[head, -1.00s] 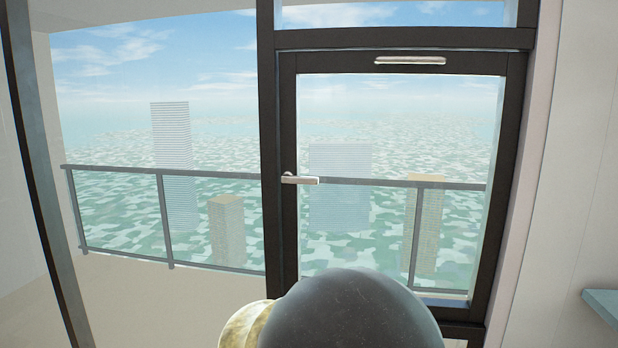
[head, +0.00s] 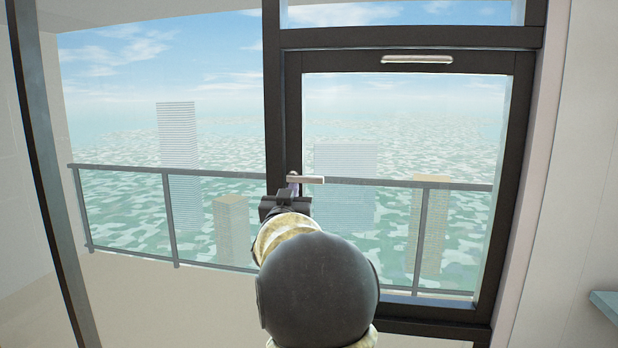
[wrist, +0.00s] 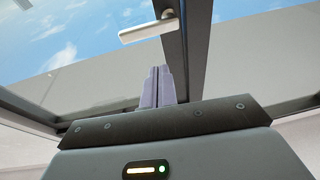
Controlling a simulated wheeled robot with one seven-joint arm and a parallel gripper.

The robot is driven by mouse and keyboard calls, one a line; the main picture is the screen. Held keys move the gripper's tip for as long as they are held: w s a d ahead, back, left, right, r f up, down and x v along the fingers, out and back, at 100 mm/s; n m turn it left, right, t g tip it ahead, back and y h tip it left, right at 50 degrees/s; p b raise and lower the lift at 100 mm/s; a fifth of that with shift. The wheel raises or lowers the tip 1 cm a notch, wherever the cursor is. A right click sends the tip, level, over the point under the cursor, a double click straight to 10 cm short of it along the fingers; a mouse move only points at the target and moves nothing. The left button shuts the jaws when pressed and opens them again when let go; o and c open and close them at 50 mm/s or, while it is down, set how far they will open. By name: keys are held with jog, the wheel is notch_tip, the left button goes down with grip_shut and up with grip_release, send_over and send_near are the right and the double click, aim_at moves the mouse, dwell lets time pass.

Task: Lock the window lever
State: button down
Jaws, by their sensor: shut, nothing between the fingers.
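The window lever (head: 306,179) is a short pale metal handle on the left side of the dark window frame (head: 292,120). It lies level, with its free end to the right. It also shows near the top of the wrist view (wrist: 146,29). My gripper (head: 294,186) is in front of the lever's left end, just below it in the picture. In the wrist view its fingers (wrist: 158,72) are pressed together, pointing up just below the lever, with nothing between them. I cannot tell whether the fingertips touch the lever. My arm hides the lower part of the frame.
The window pane (head: 400,120) is closed in its frame, with a pale bar (head: 416,59) at its top. A balcony railing (head: 220,174) runs outside. A pale wall (head: 580,150) and a blue-grey edge (head: 606,303) are at the right.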

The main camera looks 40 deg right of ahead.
aim_at(309, 176)
jog(key=shift+s+d+r+m+g+h, duration=0.2)
jog(key=shift+s+d+r+m+h, duration=0.1)
jog(key=shift+d+r+h, duration=0.25)
jog(key=shift+s+d+r+m+g+h, duration=0.25)
jog(key=shift+d+r+h, duration=0.1)
jog(key=shift+r, duration=0.25)
jog(key=shift+d, duration=0.1)
jog(key=w+d+p, duration=0.6)
jog(key=d+p, duration=0.1)
jog(key=p, duration=0.1)
jog(key=shift+f, duration=0.4)
jog(key=shift+w, duration=0.1)
